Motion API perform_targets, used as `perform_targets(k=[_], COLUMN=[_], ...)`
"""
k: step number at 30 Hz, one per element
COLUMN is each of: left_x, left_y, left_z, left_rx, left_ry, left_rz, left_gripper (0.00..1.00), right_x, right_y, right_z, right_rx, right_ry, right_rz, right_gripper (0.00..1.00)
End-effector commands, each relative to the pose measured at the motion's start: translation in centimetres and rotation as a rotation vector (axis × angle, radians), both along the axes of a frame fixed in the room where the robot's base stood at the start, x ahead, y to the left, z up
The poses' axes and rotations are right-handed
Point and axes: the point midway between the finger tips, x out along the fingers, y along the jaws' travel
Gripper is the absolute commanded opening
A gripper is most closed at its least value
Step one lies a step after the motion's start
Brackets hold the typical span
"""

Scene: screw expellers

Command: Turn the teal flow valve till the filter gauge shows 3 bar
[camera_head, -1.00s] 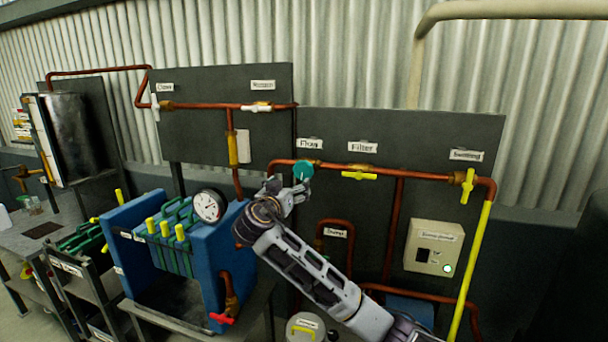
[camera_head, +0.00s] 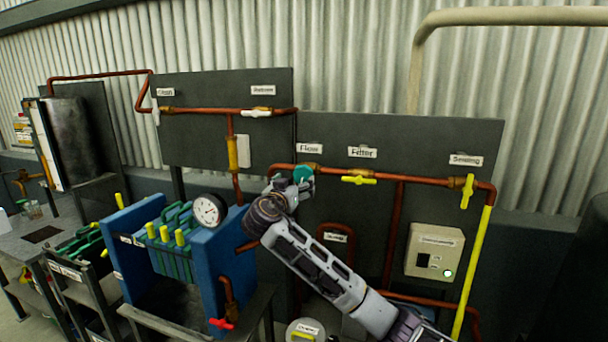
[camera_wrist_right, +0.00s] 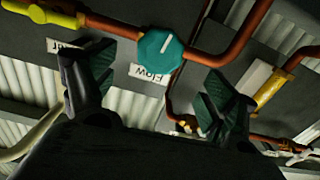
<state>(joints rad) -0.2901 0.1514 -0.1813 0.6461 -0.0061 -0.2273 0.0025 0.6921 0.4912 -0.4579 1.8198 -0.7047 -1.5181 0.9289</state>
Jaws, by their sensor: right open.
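The teal flow valve (camera_head: 303,174) is a round knob on the copper pipe under the "Flow" label. In the right wrist view the knob (camera_wrist_right: 160,56) shows a white mark on its face and lies ahead, between the two fingers. My right gripper (camera_head: 297,186) is open at the knob; in the wrist view its fingers (camera_wrist_right: 158,92) are spread to either side, and I cannot tell whether they touch it. The filter gauge (camera_head: 209,210) is a round white dial on the blue filter press; its needle is too small to read. My left gripper is out of view.
Yellow-handled valves marked Filter (camera_head: 358,180) and Seeding or similar (camera_head: 467,191) sit to the right on the same pipe. A control box (camera_head: 434,251) hangs below them. The blue press (camera_head: 133,224) stands left of my right arm.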

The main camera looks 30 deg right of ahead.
Motion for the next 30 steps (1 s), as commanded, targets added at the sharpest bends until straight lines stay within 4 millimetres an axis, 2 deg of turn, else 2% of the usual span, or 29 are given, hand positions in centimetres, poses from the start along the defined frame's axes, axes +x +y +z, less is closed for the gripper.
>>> perform_targets(k=[4, 12, 17, 30], left_x=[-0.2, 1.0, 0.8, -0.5], left_y=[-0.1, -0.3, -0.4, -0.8], left_z=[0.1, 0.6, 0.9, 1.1], left_rx=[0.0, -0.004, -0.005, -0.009], left_ry=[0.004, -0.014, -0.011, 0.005], left_rz=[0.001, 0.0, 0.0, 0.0], left_gripper=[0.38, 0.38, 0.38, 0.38], right_x=[1.3, 3.5, 4.7, 6.3], right_y=[-1.6, -4.2, -5.7, -7.5], right_z=[0.1, 0.1, 0.2, 0.0], right_rx=[-0.001, -0.001, -0.001, 0.0], right_ry=[0.0, 0.001, 0.001, 0.0], right_rz=[-0.003, -0.002, -0.003, -0.001], right_gripper=[0.86, 0.86, 0.86, 0.86])
